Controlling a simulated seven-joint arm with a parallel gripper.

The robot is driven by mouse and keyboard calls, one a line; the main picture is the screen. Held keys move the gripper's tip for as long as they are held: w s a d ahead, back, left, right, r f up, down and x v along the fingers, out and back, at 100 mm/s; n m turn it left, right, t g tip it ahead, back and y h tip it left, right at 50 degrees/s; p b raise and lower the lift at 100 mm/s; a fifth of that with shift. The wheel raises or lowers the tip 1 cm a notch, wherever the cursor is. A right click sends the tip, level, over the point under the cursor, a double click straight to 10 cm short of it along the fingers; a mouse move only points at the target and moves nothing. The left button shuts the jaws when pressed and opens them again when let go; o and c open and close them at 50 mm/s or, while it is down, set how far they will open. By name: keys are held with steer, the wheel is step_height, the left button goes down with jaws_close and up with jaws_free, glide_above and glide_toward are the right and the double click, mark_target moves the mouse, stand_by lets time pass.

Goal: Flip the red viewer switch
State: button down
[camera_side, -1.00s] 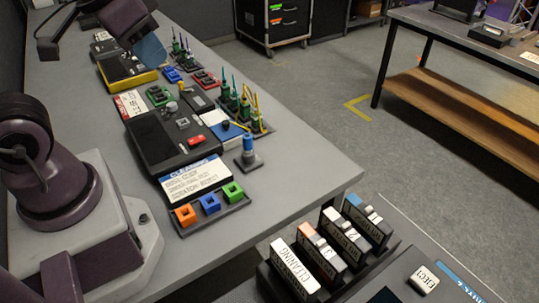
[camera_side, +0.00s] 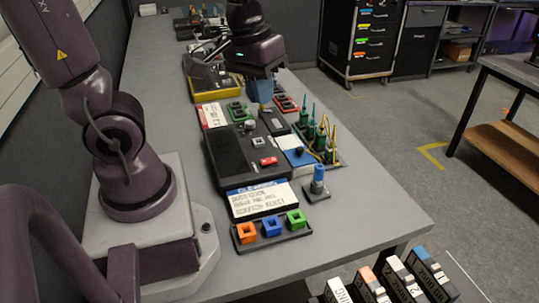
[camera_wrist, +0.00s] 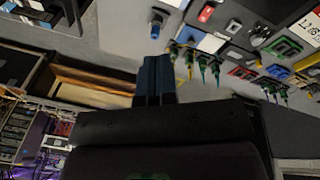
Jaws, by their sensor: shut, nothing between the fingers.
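The red switch (camera_side: 268,161) is a small red rocker on top of a black viewer box (camera_side: 232,163) on the bench. It also shows in the wrist view (camera_wrist: 206,13) near the top edge. My gripper (camera_side: 261,100) points down above the far end of the box, beyond the switch and apart from it. Its blue fingers (camera_wrist: 157,98) are together and empty in the wrist view. Whether the fingertips touch anything cannot be told.
A rack of green screwdrivers (camera_side: 318,140) stands right of the box. A blue-capped bottle (camera_side: 318,182), a label card (camera_side: 260,201) and a tray of coloured cubes (camera_side: 271,231) are nearer. A yellow-edged device (camera_side: 212,82) lies behind. The bench's front right is clear.

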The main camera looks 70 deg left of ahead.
steer(key=w+a+f+n+g, duration=0.2)
steer(key=a+f+n, duration=0.4)
steer(key=n, duration=2.4)
glide_above(265, 161)
step_height(265, 161, down, 3)
steer(key=shift+y, duration=0.3)
step_height(265, 161, down, 14)
steer(key=shift+f, duration=0.1)
